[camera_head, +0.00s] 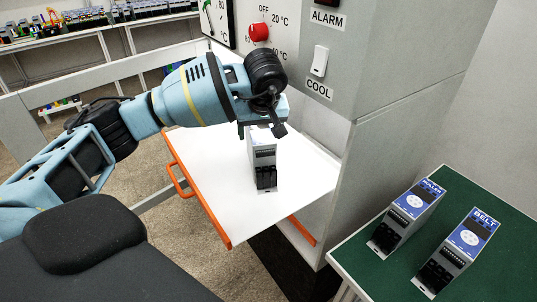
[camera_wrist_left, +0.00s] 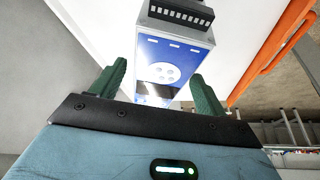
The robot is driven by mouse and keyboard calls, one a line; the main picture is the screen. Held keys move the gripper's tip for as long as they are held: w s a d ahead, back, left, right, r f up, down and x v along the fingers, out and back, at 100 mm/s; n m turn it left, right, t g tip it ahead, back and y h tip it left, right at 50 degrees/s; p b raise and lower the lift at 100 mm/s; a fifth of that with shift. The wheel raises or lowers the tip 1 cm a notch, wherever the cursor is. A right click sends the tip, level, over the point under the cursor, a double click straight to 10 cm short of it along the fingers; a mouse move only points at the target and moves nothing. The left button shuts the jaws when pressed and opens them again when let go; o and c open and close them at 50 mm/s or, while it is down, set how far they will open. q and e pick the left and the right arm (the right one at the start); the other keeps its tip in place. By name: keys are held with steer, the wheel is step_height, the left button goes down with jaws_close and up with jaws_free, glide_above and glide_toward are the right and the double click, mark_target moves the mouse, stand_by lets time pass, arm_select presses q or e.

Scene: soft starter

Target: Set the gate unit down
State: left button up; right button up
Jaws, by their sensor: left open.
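A grey and black unit (camera_head: 264,158), which I take to be the gate unit, stands upright on the white pull-out shelf (camera_head: 225,185). Its name label cannot be read. In the left wrist view the unit (camera_wrist_left: 172,52) shows a blue front with a round white pad and a row of terminals. My left gripper (camera_head: 262,127) is directly above the unit in the head view, close to its top. In the wrist view the fingers (camera_wrist_left: 160,88) are apart, one at each side of the unit's near end. Whether they touch it cannot be told. My right gripper is not in view.
The shelf has an orange handle (camera_head: 180,180) and free white surface around the unit. A grey cabinet (camera_head: 375,95) with a red knob (camera_head: 258,32) and a switch rises behind. A green table (camera_head: 500,272) at the right holds a ROLLER unit (camera_head: 408,217) and a BELT unit (camera_head: 458,250).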

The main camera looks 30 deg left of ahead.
arm_select(q)
steer(key=s+d+r, duration=0.1)
steer(key=s+d, duration=0.7)
steer(key=s, duration=0.1)
steer(key=shift+d+b, duration=0.4)
steer(key=shift+f, duration=0.1)
